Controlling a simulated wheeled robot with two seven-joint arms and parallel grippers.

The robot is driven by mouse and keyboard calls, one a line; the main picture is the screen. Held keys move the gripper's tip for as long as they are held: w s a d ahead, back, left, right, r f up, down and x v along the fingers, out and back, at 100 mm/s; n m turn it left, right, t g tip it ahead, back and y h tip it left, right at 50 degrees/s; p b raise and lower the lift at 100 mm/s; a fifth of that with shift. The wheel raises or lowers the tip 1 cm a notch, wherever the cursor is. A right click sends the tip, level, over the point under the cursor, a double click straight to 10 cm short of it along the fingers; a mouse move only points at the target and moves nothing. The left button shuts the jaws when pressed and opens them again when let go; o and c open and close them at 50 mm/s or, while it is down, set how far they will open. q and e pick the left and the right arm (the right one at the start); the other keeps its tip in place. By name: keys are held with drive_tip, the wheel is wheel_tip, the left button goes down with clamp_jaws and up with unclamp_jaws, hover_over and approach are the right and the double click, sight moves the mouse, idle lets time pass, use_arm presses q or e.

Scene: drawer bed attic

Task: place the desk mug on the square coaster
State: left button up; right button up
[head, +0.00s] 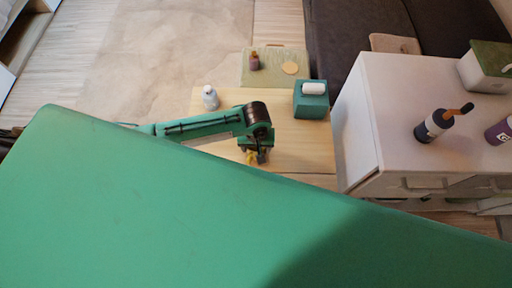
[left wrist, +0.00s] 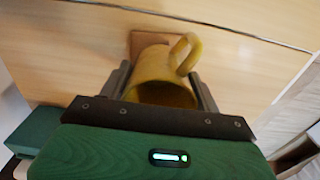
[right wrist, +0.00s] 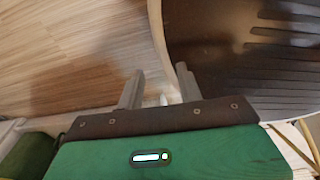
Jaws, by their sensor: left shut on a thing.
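The yellow desk mug (left wrist: 160,78) is between the two fingers of my left gripper (left wrist: 160,88), which is shut on it; its handle points up and to the right in the left wrist view. The brown square coaster (left wrist: 147,40) shows just past the mug's far end and is partly covered by it. I cannot tell whether the mug touches it. In the head view my left gripper (head: 260,156) is low over the wooden table with a little of the mug (head: 251,158) showing; the coaster is hidden there. My right gripper (right wrist: 160,88) is open and empty.
On the wooden table (head: 305,150) stand a white bottle (head: 210,97) and a teal tissue box (head: 311,99). A white drawer cabinet (head: 390,110) with bottles on top stands at the right. A dark slatted surface (right wrist: 245,50) is near my right gripper.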

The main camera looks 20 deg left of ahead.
use_arm(q)
drive_tip(key=shift+f, duration=0.8)
drive_tip(key=o, duration=1.1)
use_arm(e)
drive_tip(key=shift+s+a, duration=0.15)
drive_tip(key=shift+a, duration=0.3)
drive_tip(key=shift+d, duration=0.1)
